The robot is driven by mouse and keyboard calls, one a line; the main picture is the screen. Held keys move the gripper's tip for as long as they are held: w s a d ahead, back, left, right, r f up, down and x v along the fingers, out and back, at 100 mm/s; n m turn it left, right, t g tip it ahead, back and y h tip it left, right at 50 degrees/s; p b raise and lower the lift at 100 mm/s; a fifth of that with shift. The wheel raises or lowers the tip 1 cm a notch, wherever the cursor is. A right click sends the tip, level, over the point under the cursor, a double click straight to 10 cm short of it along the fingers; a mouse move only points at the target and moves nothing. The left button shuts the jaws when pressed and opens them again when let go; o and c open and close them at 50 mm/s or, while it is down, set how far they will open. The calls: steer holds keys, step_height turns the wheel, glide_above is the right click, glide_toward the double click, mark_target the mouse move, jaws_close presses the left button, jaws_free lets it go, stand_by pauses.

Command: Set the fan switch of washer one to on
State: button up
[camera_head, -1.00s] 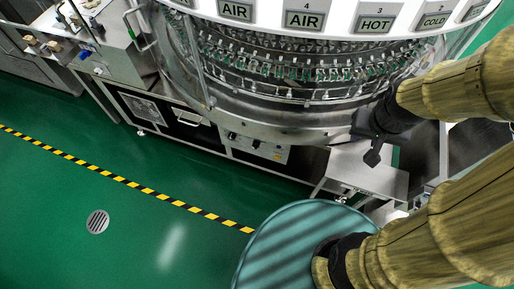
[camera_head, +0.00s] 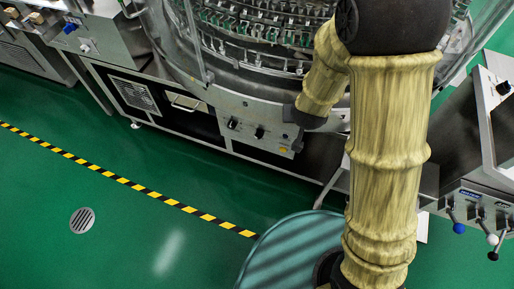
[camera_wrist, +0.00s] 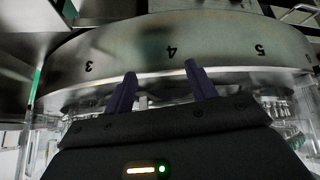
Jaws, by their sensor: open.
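The rotary washer (camera_head: 245,50) fills the top middle of the head view. Its front panel (camera_head: 270,142) carries two dark knobs (camera_head: 260,132) and a small orange control. I cannot tell which control is the fan switch, and no label for washer one is readable. My gripper (camera_wrist: 160,78) is open and empty in the wrist view, its two dark fingers apart below the washer's curved rim (camera_wrist: 170,45) marked 3, 4 and 5. In the head view my gripper is a small dark shape beside the panel's right end, its fingers hard to make out.
A left machine (camera_head: 108,35) has a blue and a white knob. A machine at right (camera_head: 485,195) has a dark knob and blue, white and black levers. A yellow-black floor line (camera_head: 130,183) and a drain (camera_head: 82,220) lie on the open green floor at left.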

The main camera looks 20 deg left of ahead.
steer(key=a+f+n+t+b, duration=0.1)
steer(key=a+f+b, duration=0.25)
steer(key=f, duration=0.35)
steer(key=a+f+n+t+h+b, duration=0.1)
steer(key=a+f+t+b, duration=0.15)
steer(key=f+b, duration=0.35)
steer(key=a+f+n+t+b, duration=0.1)
steer(key=a+f+b, duration=0.2)
steer(key=f, duration=0.4)
steer(key=n+t+b, duration=0.2)
steer(key=b, duration=0.4)
glide_toward(257, 138)
steer(key=s+d+r, duration=0.2)
steer(key=s+d, duration=0.1)
steer(key=d, duration=0.1)
steer(key=s+a+f+n+t+y+b, duration=0.1)
steer(key=s+a+f+n+t+b, duration=0.2)
steer(key=s+f+t+b, duration=0.1)
steer(key=shift+s+f+n+b, duration=0.4)
steer(key=shift+s+f+b, duration=0.5)
steer(key=shift+b, duration=0.15)
steer(key=shift+w, duration=0.15)
